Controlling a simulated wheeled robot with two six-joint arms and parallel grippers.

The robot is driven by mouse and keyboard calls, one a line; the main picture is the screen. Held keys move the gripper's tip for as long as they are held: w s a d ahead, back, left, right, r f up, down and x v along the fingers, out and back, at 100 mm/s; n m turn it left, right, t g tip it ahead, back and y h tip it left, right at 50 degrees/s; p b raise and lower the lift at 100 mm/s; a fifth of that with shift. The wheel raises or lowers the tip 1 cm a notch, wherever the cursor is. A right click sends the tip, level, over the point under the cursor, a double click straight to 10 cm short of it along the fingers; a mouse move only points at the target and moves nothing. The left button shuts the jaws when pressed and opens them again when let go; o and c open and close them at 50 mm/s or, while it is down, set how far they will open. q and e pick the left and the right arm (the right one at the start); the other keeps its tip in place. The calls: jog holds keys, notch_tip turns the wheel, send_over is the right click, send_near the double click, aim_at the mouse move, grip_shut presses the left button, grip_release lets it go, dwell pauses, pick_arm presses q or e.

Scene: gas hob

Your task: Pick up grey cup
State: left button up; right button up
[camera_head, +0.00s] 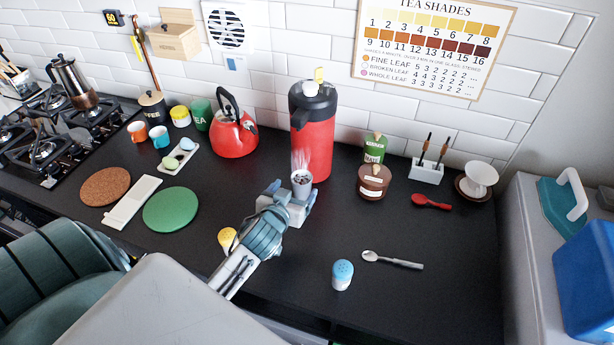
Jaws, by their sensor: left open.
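The grey cup (302,180) stands upright on the dark counter, just in front of the red pump flask, with pale steam above it. My left gripper (291,193) reaches it from the front left. Its jaws are open, with one finger to the left of the cup and the other at its right side. The cup's lower part is partly hidden by the gripper, and I cannot tell whether the fingers touch it. My right gripper is not in view.
The tall red flask (311,135) stands close behind the cup, and a red kettle (235,136) is to the left. A yellow cup (227,238) is beside my left arm. The counter right of the gripper is clear.

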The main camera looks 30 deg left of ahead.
aim_at(305, 173)
pick_arm(q)
jog(key=p+x, duration=0.1)
jog(key=x, duration=0.3)
jog(key=shift+w+r, duration=0.1)
jog(key=shift+w, duration=0.05)
jog(key=shift+w+a, duration=0.15)
jog(key=shift+w, duration=0.1)
jog(key=p+x, duration=0.1)
jog(key=x, duration=0.1)
jog(key=p+x, duration=0.1)
jog(key=x, duration=0.1)
jog(key=shift+w+a+f, duration=0.15)
jog(key=shift+a+f, duration=0.15)
jog(key=shift+f, duration=0.15)
jog(key=shift+w+f, duration=0.2)
jog(key=shift+w, duration=0.05)
jog(key=c, duration=1.3)
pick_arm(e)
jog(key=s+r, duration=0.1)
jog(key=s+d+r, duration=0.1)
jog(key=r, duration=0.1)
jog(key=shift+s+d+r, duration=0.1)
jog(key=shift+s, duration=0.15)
pick_arm(q)
jog(key=shift+r, duration=0.15)
